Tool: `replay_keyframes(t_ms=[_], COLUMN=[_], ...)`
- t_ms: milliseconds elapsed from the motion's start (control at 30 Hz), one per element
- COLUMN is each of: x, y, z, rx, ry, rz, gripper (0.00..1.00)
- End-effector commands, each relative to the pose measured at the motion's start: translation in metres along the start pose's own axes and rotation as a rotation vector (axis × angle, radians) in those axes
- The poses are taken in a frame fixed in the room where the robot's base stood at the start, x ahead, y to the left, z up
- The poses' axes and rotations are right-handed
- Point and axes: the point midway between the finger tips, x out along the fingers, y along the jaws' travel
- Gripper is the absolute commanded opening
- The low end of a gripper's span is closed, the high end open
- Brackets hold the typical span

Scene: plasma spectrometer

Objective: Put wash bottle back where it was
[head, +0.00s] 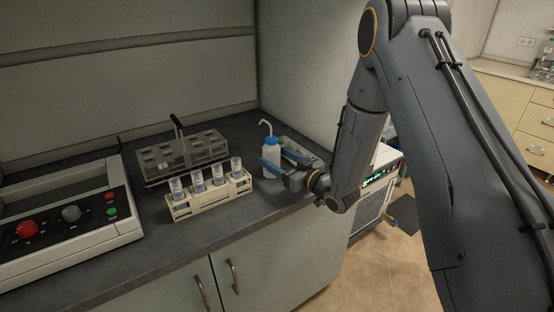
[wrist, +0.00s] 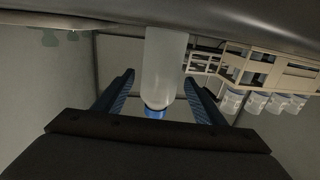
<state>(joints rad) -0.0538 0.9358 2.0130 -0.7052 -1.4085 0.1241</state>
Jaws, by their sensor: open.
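The wash bottle (head: 272,147) is white with a blue cap and a bent white spout. It stands upright on the dark counter near its right end, by the side wall. My gripper (head: 276,157) is level with the bottle's upper body, reaching in from the right. Its blue fingers are open, one on each side of the bottle. In the wrist view, the bottle (wrist: 165,60) appears upside down between the two spread fingers (wrist: 160,78), with visible gaps on both sides. The bottle's far side is hidden.
A cream rack (head: 207,205) with several capped sample cups stands left of the bottle. A grey rack with a handle (head: 182,155) is behind it. A control panel with a red knob (head: 60,235) fills the left. The counter's front edge is close to my gripper.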

Motion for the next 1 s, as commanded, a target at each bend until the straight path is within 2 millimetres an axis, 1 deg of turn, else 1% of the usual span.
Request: replay_keyframes(t_ms=[67, 167, 267, 500, 633, 800, 1000], x=[0.000, -0.012, -0.031, -0.081, -0.102, -0.117, -0.120], y=[0.000, 0.001, 0.002, 0.002, 0.002, 0.001, 0.001], z=[-0.004, -0.002, -0.002, -0.001, -0.002, -0.002, -0.003], rx=[0.000, 0.000, 0.001, 0.001, 0.000, 0.001, -0.005], ry=[0.001, 0.000, -0.001, -0.001, 0.000, -0.001, -0.012], rz=[0.000, 0.001, 0.003, 0.003, 0.003, 0.001, 0.006], gripper=[0.64, 0.64, 0.64, 0.64, 0.64, 0.64, 0.64])
